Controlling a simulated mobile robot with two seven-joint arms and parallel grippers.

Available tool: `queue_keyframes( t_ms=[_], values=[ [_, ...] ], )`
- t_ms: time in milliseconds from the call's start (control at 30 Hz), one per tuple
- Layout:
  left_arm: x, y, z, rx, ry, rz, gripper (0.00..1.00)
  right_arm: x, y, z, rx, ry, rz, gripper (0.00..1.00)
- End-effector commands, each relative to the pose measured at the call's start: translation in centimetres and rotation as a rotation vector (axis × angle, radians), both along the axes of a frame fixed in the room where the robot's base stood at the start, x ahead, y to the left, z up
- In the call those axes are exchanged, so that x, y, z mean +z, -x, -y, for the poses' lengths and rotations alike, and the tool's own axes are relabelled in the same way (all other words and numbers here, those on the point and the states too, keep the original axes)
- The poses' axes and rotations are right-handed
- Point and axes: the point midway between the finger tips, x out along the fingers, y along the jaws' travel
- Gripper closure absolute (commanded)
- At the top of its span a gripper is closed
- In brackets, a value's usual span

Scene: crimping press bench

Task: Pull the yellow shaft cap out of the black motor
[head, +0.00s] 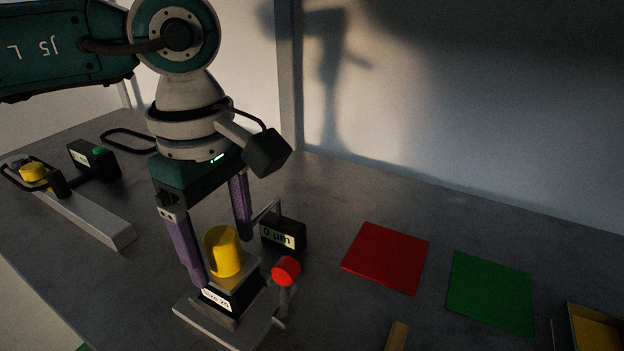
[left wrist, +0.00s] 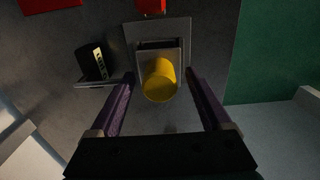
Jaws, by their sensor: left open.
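The yellow shaft cap (head: 223,251) stands upright on top of a small labelled block, which I take to be the black motor (head: 232,296), held on a grey base. The cap also shows in the left wrist view (left wrist: 160,80), seen nearly end-on. My left gripper (head: 219,262) points down and is open, with one purple finger on each side of the cap. In the left wrist view a gap shows between the cap and each finger (left wrist: 160,84). The cap's joint with the motor is partly hidden. My right gripper is not in view.
A red knob (head: 286,271) on a post stands close right of the motor. A black display box (head: 283,233) stands behind. Red (head: 386,257) and green (head: 490,291) mats lie right, with an open box (head: 592,327). Another grey fixture (head: 85,213) is at left.

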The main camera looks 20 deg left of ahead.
Motion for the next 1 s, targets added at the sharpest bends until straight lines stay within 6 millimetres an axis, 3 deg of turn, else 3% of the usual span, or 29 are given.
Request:
queue_keyframes(
  t_ms=[267, 900, 1000],
  values=[
    [-0.31, -0.02, 0.00, -0.001, 0.000, 0.001, 0.21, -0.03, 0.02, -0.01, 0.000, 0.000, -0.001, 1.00],
    [-0.27, -0.03, 0.00, 0.000, 0.000, 0.001, 0.93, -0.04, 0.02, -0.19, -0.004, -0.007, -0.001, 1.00],
    [-0.27, -0.03, 0.00, 0.000, 0.000, 0.001, 1.00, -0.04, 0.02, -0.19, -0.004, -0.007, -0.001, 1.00]
  ],
)
